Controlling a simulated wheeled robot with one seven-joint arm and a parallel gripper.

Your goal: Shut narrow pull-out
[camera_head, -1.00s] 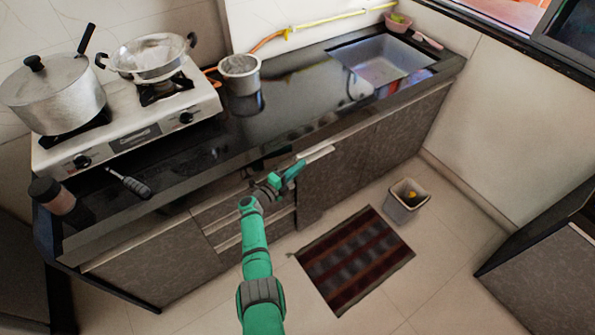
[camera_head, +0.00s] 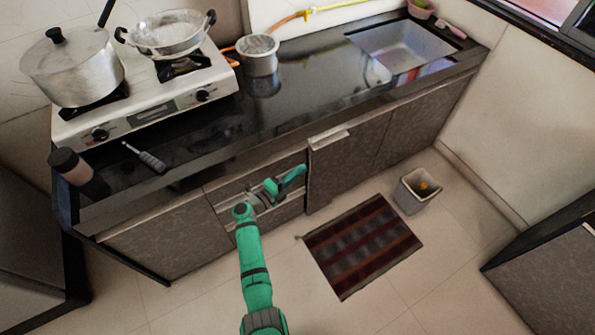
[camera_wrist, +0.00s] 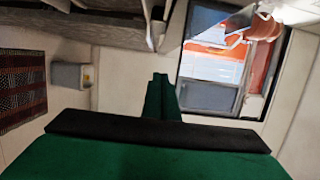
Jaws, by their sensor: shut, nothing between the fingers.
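The narrow pull-out (camera_head: 333,168) appears to be the grey-brown front right of the stacked drawers in the counter, with a pale strip (camera_head: 330,137) along its top. How far it stands out is hard to tell. My green gripper (camera_head: 300,171) is shut and empty, in front of the drawers and just left of the pull-out's left edge, with no clear contact. In the wrist view its closed fingers (camera_wrist: 161,98) point toward the far wall, with a pale upright edge above them that I cannot identify.
The drawers (camera_head: 236,188) lie behind my arm. A striped mat (camera_head: 362,245) and a grey bin (camera_head: 417,192) are on the floor to the right. The stove (camera_head: 150,105), pots and sink (camera_head: 405,45) are on the counter.

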